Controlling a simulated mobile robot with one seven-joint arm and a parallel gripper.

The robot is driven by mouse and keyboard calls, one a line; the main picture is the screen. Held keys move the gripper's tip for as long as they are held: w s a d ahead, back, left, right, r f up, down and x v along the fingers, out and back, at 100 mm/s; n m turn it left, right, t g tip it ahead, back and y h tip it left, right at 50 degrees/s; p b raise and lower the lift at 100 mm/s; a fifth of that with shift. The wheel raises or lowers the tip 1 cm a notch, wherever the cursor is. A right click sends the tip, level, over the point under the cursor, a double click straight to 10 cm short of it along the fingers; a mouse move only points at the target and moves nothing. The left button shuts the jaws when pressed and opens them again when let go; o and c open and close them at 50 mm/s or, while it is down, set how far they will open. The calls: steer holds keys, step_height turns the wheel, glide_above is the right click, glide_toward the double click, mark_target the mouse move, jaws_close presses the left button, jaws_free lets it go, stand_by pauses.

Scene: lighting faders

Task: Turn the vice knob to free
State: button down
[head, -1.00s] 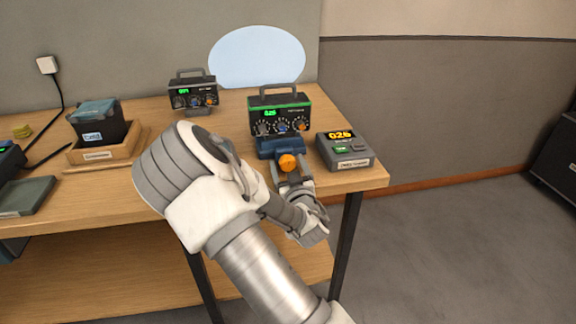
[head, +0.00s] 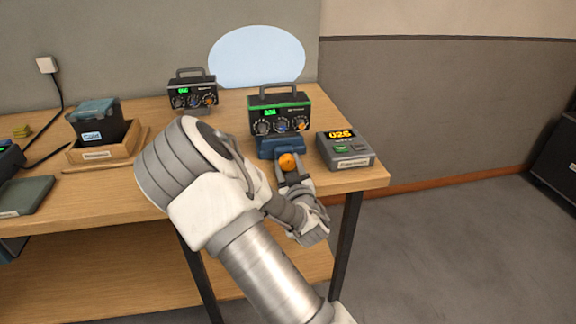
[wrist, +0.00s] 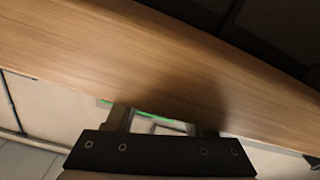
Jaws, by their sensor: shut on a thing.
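The blue vice (head: 279,147) stands at the front edge of the wooden bench, below a dark box with a green-edged front. Its orange knob (head: 287,162) faces the front. My gripper (head: 289,171) reaches it from the front and is shut on the knob, with a finger on either side. The vice's jaws and any mark on the knob are too small to read. In the wrist view, my dark gripper body (wrist: 160,152) and the finger bases show, but the knob cannot be made out.
The green-edged box (head: 280,113) with dials stands at the vice. A grey unit (head: 345,163) reading 026 is close to the right. A smaller dial box (head: 193,93) stands behind left. A wooden tray (head: 110,150) is farther left. The bench edge (wrist: 130,60) crosses the wrist view.

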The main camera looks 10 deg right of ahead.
steer(key=shift+c, duration=1.4)
jaws_free()
steer(key=s+p, duration=1.2)
steer(key=s, duration=0.5)
steer(key=shift+s, duration=0.2)
